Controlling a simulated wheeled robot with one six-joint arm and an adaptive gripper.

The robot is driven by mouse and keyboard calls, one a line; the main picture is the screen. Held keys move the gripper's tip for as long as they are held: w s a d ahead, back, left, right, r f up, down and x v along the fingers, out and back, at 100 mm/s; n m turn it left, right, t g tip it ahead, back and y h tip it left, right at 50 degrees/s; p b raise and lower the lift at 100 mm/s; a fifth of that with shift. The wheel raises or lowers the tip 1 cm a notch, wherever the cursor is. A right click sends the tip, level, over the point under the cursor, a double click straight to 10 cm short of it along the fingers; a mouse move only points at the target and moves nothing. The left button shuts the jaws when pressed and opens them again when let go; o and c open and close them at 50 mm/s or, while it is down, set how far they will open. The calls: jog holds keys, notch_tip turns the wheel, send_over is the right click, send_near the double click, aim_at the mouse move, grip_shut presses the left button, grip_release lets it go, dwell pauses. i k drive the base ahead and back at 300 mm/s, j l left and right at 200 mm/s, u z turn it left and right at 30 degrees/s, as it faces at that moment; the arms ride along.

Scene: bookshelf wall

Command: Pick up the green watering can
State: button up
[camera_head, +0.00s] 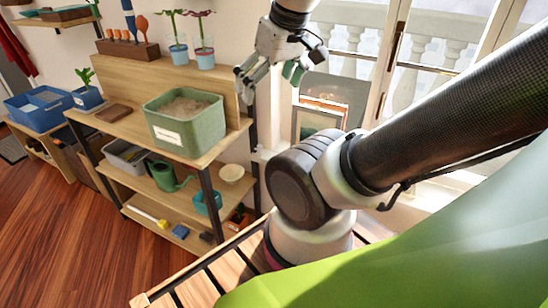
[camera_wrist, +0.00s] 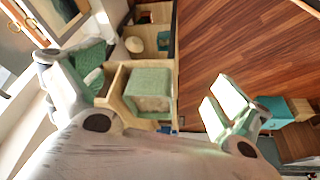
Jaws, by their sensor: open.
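The dark green watering can (camera_head: 163,175) stands on the middle shelf of the wooden rack, its spout pointing right. It is below the large green bin, between a grey bin and a pale bowl. My gripper (camera_head: 268,78) is open and empty, high above and to the right of the can, beyond the right end of the top shelf. In the wrist view my gripper (camera_wrist: 158,88) has its two fingers wide apart with nothing between the pads. I cannot clearly make out the can in the wrist view.
The green bin (camera_head: 184,126) filled with soil sits on the rack's top shelf (camera_head: 122,128). The grey bin (camera_head: 125,156), the pale bowl (camera_head: 231,174) and a teal pot (camera_head: 207,203) are near the can. Wooden floor (camera_head: 60,215) is clear at the left.

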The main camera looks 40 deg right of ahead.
aim_at(162, 172)
jog(key=z, duration=2.2)
jog(key=u, duration=2.15)
jog(key=j+z, duration=0.1)
jog(key=z, duration=0.65)
jog(key=j+z, duration=0.15)
jog(key=z, duration=0.25)
jog(key=k+j+z, duration=0.1)
jog(key=j+z, duration=0.15)
jog(key=k+j+z, duration=0.25)
jog(key=j, duration=0.2)
jog(key=j+z, duration=0.3)
jog(key=k+j, duration=0.4)
jog(key=j, duration=0.15)
jog(key=k+j+z, duration=0.1)
jog(key=k+j, duration=0.25)
jog(key=j, duration=0.25)
